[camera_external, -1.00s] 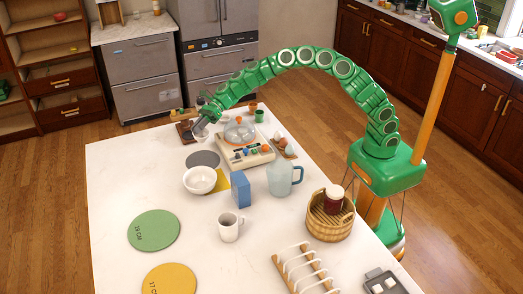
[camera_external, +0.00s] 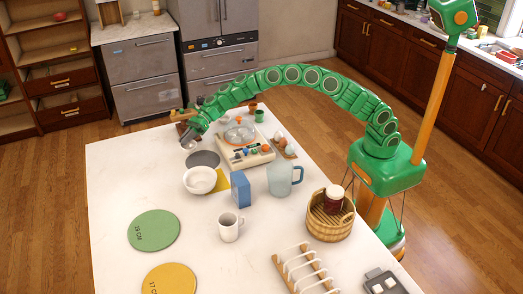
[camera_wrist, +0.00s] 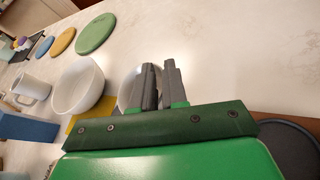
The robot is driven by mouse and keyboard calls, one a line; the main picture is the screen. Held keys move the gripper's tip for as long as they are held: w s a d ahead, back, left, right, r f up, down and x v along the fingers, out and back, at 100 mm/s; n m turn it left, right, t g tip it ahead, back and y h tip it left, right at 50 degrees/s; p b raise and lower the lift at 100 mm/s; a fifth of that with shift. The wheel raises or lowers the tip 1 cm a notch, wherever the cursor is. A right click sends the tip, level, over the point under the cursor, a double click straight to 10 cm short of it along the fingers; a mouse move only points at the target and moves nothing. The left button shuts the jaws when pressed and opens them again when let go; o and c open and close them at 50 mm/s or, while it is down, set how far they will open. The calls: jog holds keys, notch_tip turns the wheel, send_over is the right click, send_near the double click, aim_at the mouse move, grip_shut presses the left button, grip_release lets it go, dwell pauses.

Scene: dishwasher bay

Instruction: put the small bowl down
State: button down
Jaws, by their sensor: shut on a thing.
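My gripper (camera_wrist: 160,64) is shut on the small bowl (camera_wrist: 128,84), a pale round shape partly hidden behind the fingers in the wrist view. In the external view my gripper (camera_external: 188,140) is at the far end of the white table, beyond the dark grey round mat (camera_external: 203,158). The bowl is hardly visible there, and I cannot tell whether it touches the table.
A cream appliance (camera_external: 246,155) with a clear bowl stands right of my gripper. A blue box (camera_external: 240,189), a white mug (camera_external: 230,227) and a blue jug (camera_external: 284,178) stand nearer. Green (camera_external: 154,231) and yellow (camera_external: 169,279) round mats lie bare. The table's left side is clear.

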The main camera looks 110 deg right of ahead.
jog(key=shift+w+f, duration=0.35)
jog(key=shift+f, duration=1.5)
jog(key=c, duration=1.1)
grip_release()
jog(key=shift+d, duration=0.1)
jog(key=shift+f, duration=0.15)
jog(key=shift+v, duration=3.9)
